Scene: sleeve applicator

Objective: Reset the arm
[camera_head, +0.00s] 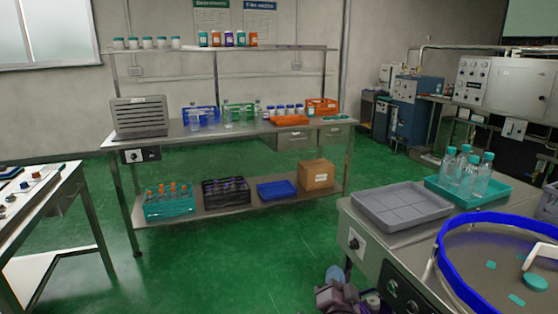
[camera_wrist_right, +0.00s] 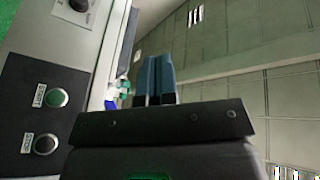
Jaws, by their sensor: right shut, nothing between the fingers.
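My right gripper (camera_head: 336,275) shows at the bottom edge of the head view, low beside the front of the metal machine table. In the right wrist view its two blue-grey fingers (camera_wrist_right: 155,79) are pressed together with nothing between them. Part of my right arm is cut off by the bottom edge of the head view. My left gripper is not in view.
The machine table's control panel (camera_wrist_right: 42,125) with round buttons is close at the gripper's left in the wrist view. The table holds a grey tray (camera_head: 401,205), a teal tray (camera_head: 500,196) of bottles and a blue-rimmed round bowl (camera_head: 447,266). Green floor (camera_head: 225,255) is clear.

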